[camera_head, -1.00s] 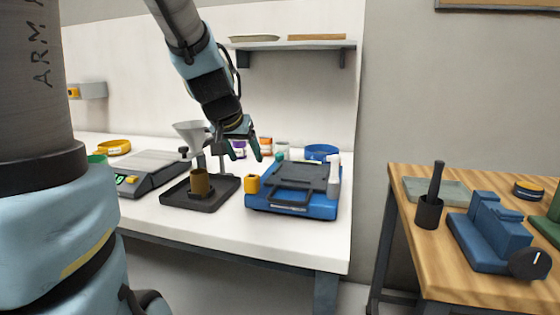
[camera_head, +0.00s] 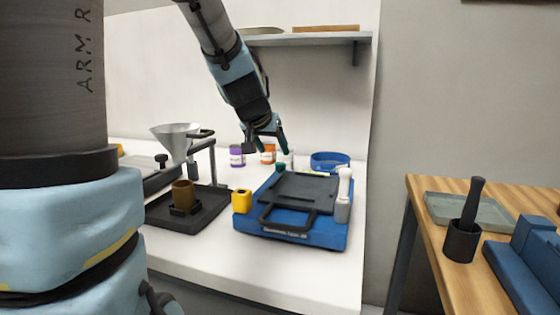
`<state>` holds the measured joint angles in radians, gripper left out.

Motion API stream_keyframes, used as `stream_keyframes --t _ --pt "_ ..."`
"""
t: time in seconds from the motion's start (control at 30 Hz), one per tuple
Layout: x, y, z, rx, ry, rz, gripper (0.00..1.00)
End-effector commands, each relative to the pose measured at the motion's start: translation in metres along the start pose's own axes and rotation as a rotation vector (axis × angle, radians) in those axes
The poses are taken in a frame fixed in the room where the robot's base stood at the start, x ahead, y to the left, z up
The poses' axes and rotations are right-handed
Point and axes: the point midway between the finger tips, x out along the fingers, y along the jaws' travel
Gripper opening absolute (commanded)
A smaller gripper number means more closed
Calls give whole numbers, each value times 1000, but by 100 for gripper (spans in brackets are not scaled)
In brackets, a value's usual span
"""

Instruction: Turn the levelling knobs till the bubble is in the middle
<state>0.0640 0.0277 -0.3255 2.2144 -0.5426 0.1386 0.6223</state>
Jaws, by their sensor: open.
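A blue device (camera_head: 293,233) with a dark grey top plate and a black front handle stands on the white bench. A small yellow-green strip (camera_head: 311,172), perhaps the bubble level, shows at its back edge; no bubble can be made out. A dark green knob (camera_head: 281,168) stands at the back left corner. A yellow knob-like part (camera_head: 242,202) is at the left side, and a white and grey upright part (camera_head: 343,195) is at the right. My gripper (camera_head: 267,151) is open and empty, above and behind the device's back left corner.
A black tray (camera_head: 212,217) with a brown cup (camera_head: 183,193) and a funnel stand (camera_head: 177,138) are at left. Purple (camera_head: 237,156) and orange (camera_head: 268,153) jars and a blue bowl (camera_head: 330,161) stand behind. A wooden table (camera_head: 412,188) is at right, past a gap.

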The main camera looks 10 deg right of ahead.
Motion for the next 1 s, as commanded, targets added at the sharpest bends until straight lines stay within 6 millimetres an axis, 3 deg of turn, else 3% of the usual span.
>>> stream_keyframes --t 0.3,0.5,0.9,1.0 --pt "54 0 0 -1 -3 2 69" --pt "74 1 0 0 -2 2 69" --pt "80 0 0 1 0 0 69" --pt "80 0 0 1 0 0 59"
